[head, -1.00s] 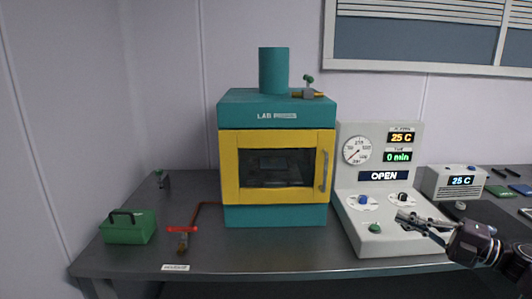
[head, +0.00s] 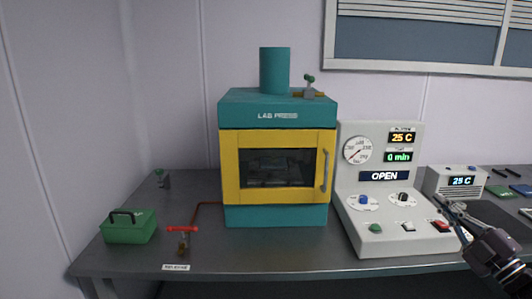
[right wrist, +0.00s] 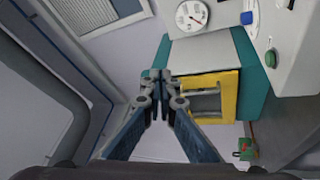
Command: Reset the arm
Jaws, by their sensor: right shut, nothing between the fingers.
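My right gripper (head: 450,205) is at the right of the head view, shut and empty. It hangs over the right edge of the control panel (head: 347,220), close to the red button (head: 440,225). In the right wrist view its fingers (right wrist: 160,80) meet at the tips, with nothing between them. The teal and yellow lab press (head: 230,165) stands behind and to the left, its yellow door closed. My left gripper is not in view.
A grey box reading 25 C (head: 435,182) stands right of the panel. A green case (head: 128,227) and a red-handled valve (head: 182,230) are on the table's left. The panel display reads OPEN. Bare table lies before the press.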

